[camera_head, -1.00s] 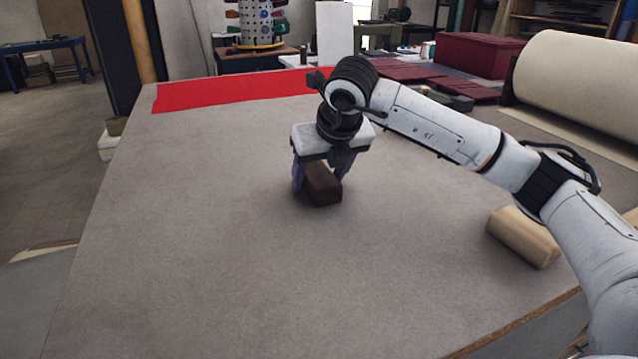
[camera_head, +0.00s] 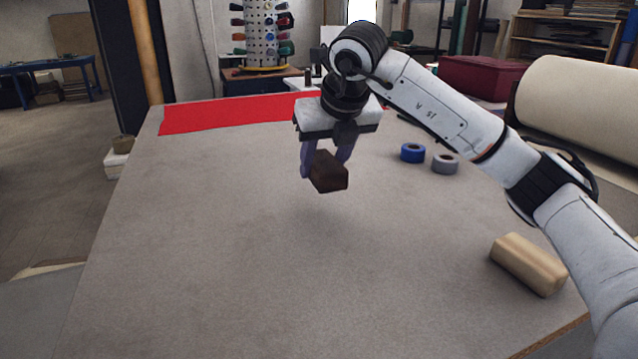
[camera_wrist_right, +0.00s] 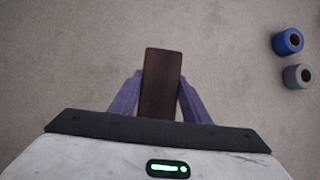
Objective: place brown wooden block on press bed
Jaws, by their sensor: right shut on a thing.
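The brown wooden block (camera_head: 328,172) is dark and rectangular. My right gripper (camera_head: 326,160) is shut on it and holds it above the grey table, with a faint shadow below. In the right wrist view the brown wooden block (camera_wrist_right: 160,82) sits between the two purple fingers of the right gripper (camera_wrist_right: 160,98), its far end sticking out past them. My left gripper is not in view. I cannot pick out a press bed for certain.
The grey table (camera_head: 200,230) is mostly clear. A pale wooden block (camera_head: 528,264) lies at the right, near my arm. A blue roll (camera_head: 412,153) and a grey roll (camera_head: 445,163) stand right of the gripper. Red cloth (camera_head: 230,113) covers the far left; a large cream roll (camera_head: 580,105) lies at the right.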

